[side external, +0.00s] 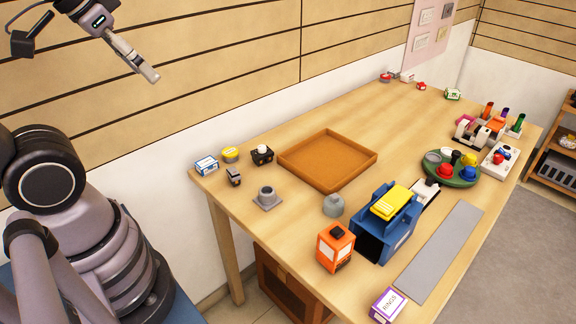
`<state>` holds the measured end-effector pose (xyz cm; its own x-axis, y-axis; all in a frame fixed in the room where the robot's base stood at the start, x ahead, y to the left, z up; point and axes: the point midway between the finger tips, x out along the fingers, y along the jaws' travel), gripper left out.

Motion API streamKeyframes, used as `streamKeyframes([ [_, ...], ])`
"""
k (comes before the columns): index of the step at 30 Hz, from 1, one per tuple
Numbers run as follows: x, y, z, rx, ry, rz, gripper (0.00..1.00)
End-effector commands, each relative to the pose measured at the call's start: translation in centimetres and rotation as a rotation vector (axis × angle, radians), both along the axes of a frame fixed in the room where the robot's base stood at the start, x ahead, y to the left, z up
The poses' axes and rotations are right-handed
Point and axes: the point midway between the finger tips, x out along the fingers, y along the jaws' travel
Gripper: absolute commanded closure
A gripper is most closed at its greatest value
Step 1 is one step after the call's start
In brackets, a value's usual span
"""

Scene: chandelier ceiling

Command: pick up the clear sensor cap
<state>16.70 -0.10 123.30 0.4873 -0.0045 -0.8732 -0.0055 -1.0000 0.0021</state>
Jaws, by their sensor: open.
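A round green tray (455,182) stands on the right part of the table and holds several small coloured caps. A pale grey, see-through-looking cap (432,158) at its left side appears to be the clear sensor cap; it is too small to be sure. A yellow cap (468,159), a red cap (446,170) and a blue cap (469,173) sit beside it, with a black one among them. My gripper (152,78) is at the upper left, high above and far from the tray. It is open and empty; its fingers overlap from this side.
A blue box-like holder with a yellow top (392,203), an orange box (335,248) and a grey dome (333,205) stand left of the tray. An empty orange-brown tray (352,178) lies mid-table. A tape dispenser (470,130) and white panel (498,158) stand behind and right.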

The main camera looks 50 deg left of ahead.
Motion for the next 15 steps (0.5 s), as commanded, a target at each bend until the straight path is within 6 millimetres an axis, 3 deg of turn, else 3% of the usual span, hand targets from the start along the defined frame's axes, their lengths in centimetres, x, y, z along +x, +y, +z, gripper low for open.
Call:
streamKeyframes([
  [4,5.9,-0.8,-1.1,-0.01,-0.044,-0.022,0.5],
  [8,12.6,-2.0,-3.5,-0.021,-0.117,-0.045,0.5],
  [12,18.9,-3.7,-7.3,-0.034,-0.203,-0.066,0.5],
  [15,22.6,-5.0,-10.7,-0.042,-0.264,-0.079,0.5],
])
